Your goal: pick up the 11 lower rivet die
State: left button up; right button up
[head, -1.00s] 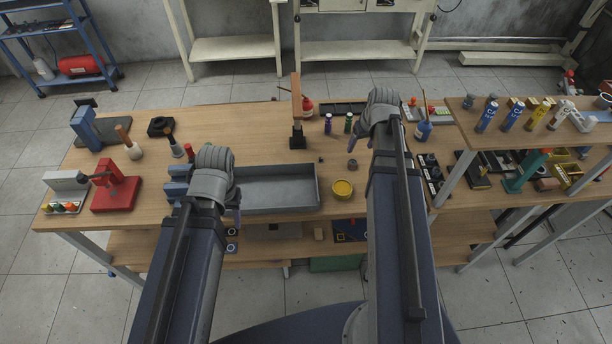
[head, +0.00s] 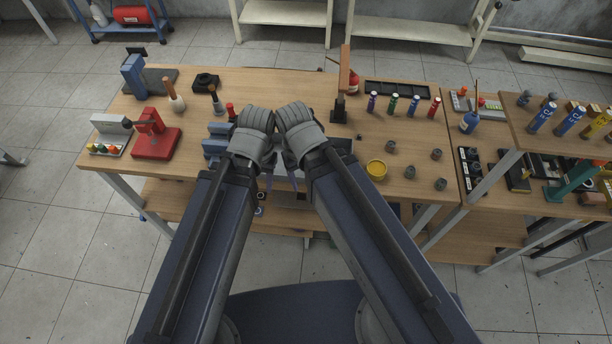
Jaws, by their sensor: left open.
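Several small grey metal cylinders stand on the bench right of my arms: one at the back (head: 391,147), one further right (head: 436,154), one nearer (head: 409,172) and one near the front edge (head: 440,184). I cannot tell which of them is the 11 lower rivet die; no marking is readable. My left gripper (head: 267,182) is open, low in the middle over the bench's front edge, well left of the cylinders. My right gripper (head: 293,181) is close beside it, its fingers mostly hidden by the wrist, so its opening is unclear. I see nothing held in either.
A yellow round dish (head: 377,170) sits left of the cylinders. A grey tray is mostly hidden behind my wrists. A tool with an orange-brown handle (head: 344,68) stands behind. Several coloured bottles (head: 413,105) line the back. A red press (head: 155,135) is left; a raised shelf (head: 565,145) is right.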

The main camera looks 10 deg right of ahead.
aim_at(436, 154)
jog(key=z, duration=1.45)
jog(key=k+l, duration=0.1)
jog(key=l, duration=0.4)
jog(key=k+l, duration=0.1)
jog(key=l, duration=0.4)
jog(key=k+l, duration=0.1)
jog(key=l, duration=0.4)
jog(key=k+l, duration=0.1)
jog(key=l, duration=0.4)
jog(key=z, duration=0.05)
